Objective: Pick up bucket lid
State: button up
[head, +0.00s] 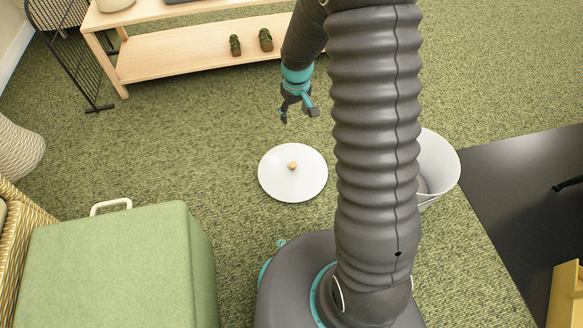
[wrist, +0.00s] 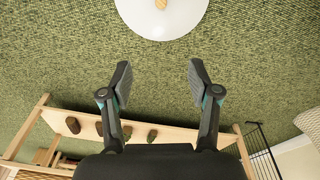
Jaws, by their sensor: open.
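The bucket lid (head: 285,182) is a round white disc lying flat on the green carpet in the head view, with a small wooden knob (head: 292,166) at its middle. It also shows at the top edge of the wrist view (wrist: 172,27), partly cut off. My gripper (head: 298,116) is above the floor, behind the lid in the head view and apart from it. In the wrist view my gripper (wrist: 157,80) has its two fingers spread, with only carpet between them. A white bucket (head: 438,165) stands to the right, partly hidden behind my arm.
A low wooden shelf unit (head: 180,60) with small green items stands at the back. A green ottoman (head: 120,262) is at front left. A black mesh screen (head: 65,50) stands at back left. A dark mat or panel (head: 525,195) lies right. Carpet around the lid is clear.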

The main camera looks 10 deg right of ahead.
jog(key=n+g+b, duration=0.1)
jog(key=b, duration=0.1)
send_over(293, 164)
notch_tip(293, 164, down, 26)
jog(key=shift+s+a+r, duration=0.1)
jog(key=shift+s+r, duration=0.05)
jog(key=shift+r, duration=0.1)
jog(key=shift+f+b, duration=0.7)
jog(key=shift+f, duration=2.55)
grip_shut()
